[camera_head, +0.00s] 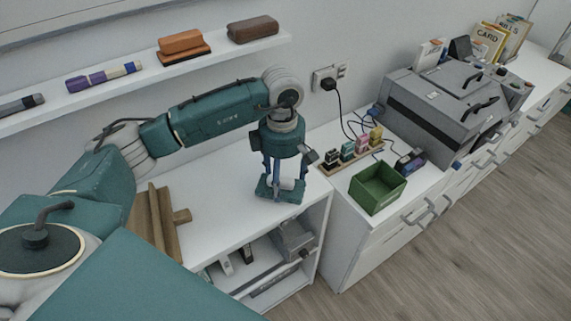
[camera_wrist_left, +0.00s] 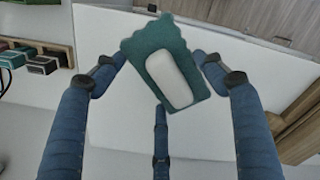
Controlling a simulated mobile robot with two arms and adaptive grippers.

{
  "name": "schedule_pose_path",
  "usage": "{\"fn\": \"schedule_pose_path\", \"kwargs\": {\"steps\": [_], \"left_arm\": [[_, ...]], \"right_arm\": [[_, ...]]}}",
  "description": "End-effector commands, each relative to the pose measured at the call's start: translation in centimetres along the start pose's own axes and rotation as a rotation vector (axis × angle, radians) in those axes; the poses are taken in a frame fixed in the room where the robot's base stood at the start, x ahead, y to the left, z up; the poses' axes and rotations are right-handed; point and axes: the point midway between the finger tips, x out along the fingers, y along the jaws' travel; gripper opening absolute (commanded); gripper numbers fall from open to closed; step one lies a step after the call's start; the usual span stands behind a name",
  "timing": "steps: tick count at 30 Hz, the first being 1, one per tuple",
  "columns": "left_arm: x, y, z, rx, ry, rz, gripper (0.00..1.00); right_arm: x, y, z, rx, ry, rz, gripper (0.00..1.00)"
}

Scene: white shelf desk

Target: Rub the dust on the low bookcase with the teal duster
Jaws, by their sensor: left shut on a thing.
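The low bookcase (camera_head: 228,207) has a white top, with open shelves below. My left gripper (camera_head: 282,188) reaches down over the right part of that top, its fingers closed around the teal duster (camera_head: 267,192). The duster has a scalloped teal base and a pale rounded grip; in the left wrist view it sits between the blue fingers (camera_wrist_left: 168,72), turned at a slant. The duster is at or just above the bookcase top; I cannot tell if it touches. I can make out no dust on the white surface. My right gripper is not in view.
A wooden stand (camera_head: 156,218) is on the bookcase's left part. To the right, a green box (camera_head: 377,188), a rack of small colored blocks (camera_head: 348,152) and a grey printer-like machine (camera_head: 435,108) stand on a white cabinet. A wall shelf (camera_head: 130,82) runs behind. The bookcase top between stand and gripper is clear.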

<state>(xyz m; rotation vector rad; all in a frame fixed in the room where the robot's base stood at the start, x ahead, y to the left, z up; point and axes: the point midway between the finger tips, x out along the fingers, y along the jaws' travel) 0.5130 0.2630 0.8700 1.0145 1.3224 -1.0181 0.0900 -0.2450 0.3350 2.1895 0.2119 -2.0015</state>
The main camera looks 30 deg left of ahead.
Motion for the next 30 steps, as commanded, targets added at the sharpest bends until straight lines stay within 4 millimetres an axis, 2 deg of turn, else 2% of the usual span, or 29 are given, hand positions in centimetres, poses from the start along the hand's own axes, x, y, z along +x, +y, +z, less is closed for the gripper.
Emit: {"fn": "schedule_pose_path", "kwargs": {"steps": [3,15,30], "left_arm": [[-1.5,0.2,-0.2,-0.003,0.0,0.003,0.5],[-4.7,0.4,-0.9,-0.01,-0.001,0.003,0.5],[-4.8,0.4,-0.9,-0.011,-0.001,0.002,0.5]], "right_arm": [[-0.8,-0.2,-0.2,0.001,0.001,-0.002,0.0],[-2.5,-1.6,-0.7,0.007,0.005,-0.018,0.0],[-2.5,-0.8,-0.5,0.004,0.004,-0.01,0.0]]}}
